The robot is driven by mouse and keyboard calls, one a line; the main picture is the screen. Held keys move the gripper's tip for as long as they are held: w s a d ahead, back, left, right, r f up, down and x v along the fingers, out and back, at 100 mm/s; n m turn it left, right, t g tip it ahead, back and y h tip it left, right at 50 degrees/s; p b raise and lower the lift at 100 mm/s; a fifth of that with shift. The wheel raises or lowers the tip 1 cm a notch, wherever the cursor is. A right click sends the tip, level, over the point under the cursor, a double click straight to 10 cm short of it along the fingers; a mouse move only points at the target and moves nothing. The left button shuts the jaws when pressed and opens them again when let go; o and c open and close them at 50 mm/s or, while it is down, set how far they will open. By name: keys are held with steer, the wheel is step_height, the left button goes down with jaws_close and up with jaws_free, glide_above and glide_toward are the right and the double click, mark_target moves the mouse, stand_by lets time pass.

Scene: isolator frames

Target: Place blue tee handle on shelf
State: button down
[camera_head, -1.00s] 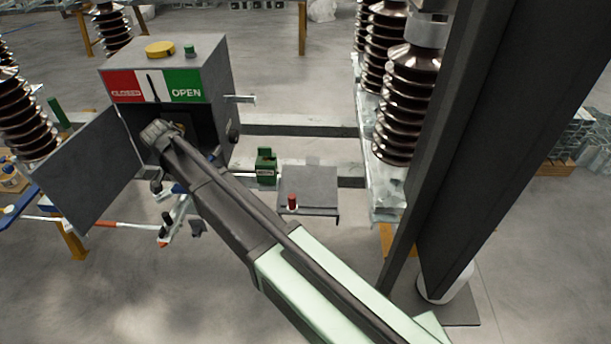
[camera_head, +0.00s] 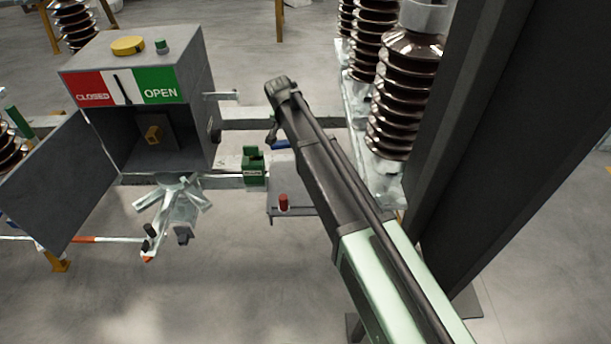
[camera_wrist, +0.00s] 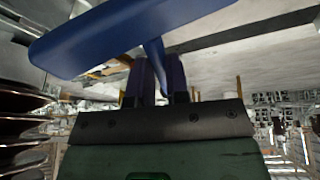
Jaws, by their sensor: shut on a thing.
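The blue tee handle (camera_wrist: 120,38) fills the upper left of the wrist view, its wide bar above and its narrow stem running down between the jaws of my gripper (camera_wrist: 158,82). My gripper is shut on the stem. In the head view only a small blue piece of the handle (camera_head: 281,145) shows beside my dark wrist, over the back of the grey shelf (camera_head: 278,178). My arm hides the gripper tips and the shelf's right part there. I cannot tell the gap between handle and shelf.
A red knob (camera_head: 283,202) stands on the shelf's front edge. A green block (camera_head: 253,168) is just left of it. The grey CLOSED/OPEN box (camera_head: 150,80) has its door (camera_head: 50,185) open at left. Brown insulators (camera_head: 400,100) and a dark column (camera_head: 500,130) stand at right.

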step_height(320, 180, down, 20)
steer(key=b, duration=1.8)
steer(key=shift+r, duration=0.45)
steer(key=shift+f, duration=0.25)
steer(key=c, duration=1.1)
jaws_free()
steer(key=shift+r, duration=0.2)
